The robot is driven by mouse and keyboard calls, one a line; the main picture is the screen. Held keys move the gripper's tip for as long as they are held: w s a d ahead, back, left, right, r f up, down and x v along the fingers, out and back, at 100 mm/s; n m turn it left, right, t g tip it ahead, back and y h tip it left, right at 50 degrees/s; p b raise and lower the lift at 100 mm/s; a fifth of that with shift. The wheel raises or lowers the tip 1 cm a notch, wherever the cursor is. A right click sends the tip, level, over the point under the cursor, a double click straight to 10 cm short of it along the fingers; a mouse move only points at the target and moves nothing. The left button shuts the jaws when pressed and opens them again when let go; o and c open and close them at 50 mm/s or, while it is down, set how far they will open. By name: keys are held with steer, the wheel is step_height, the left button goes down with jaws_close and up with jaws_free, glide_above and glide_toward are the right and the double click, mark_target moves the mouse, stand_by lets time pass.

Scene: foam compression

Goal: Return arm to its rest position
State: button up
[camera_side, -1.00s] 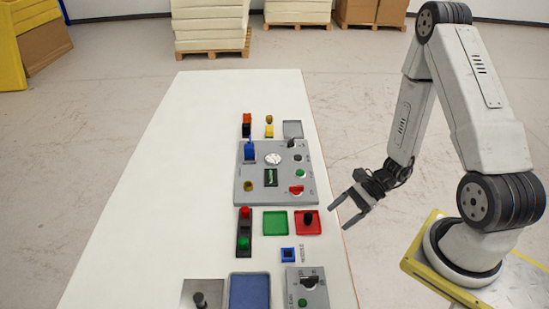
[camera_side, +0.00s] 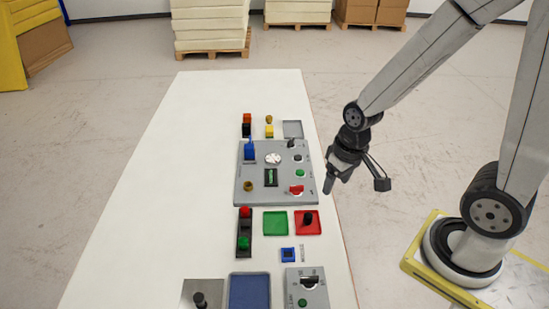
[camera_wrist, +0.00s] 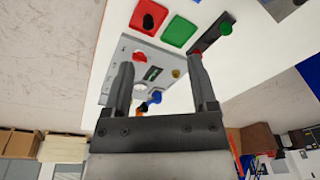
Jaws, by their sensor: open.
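My gripper (camera_side: 328,184) hangs at the right edge of the white table (camera_side: 150,190), beside the grey control panel (camera_side: 250,193), with its fingers pointing down in the side view. In the wrist view my gripper (camera_wrist: 160,75) has its two fingers apart and nothing between them. The grey panel (camera_wrist: 128,45) shows beyond the fingers and is partly hidden by them. Whether the fingers are over the table edge or just outside it is hard to tell.
A green tray (camera_side: 275,223), a red tray with a black knob (camera_side: 315,229), a red-green button box (camera_side: 244,243) and a blue tray (camera_side: 249,291) sit on the table. Pallets with stacked foam (camera_side: 211,25) stand behind.

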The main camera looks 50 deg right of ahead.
steer(key=shift+w+a+r+n+t, duration=0.25)
steer(key=shift+w+r+n, duration=0.05)
steer(key=shift+r+n, duration=0.15)
steer(key=shift+w+a+r+n+t, duration=0.25)
steer(key=shift+r+n, duration=0.1)
steer(key=shift+r, duration=0.1)
stand_by(0.7)
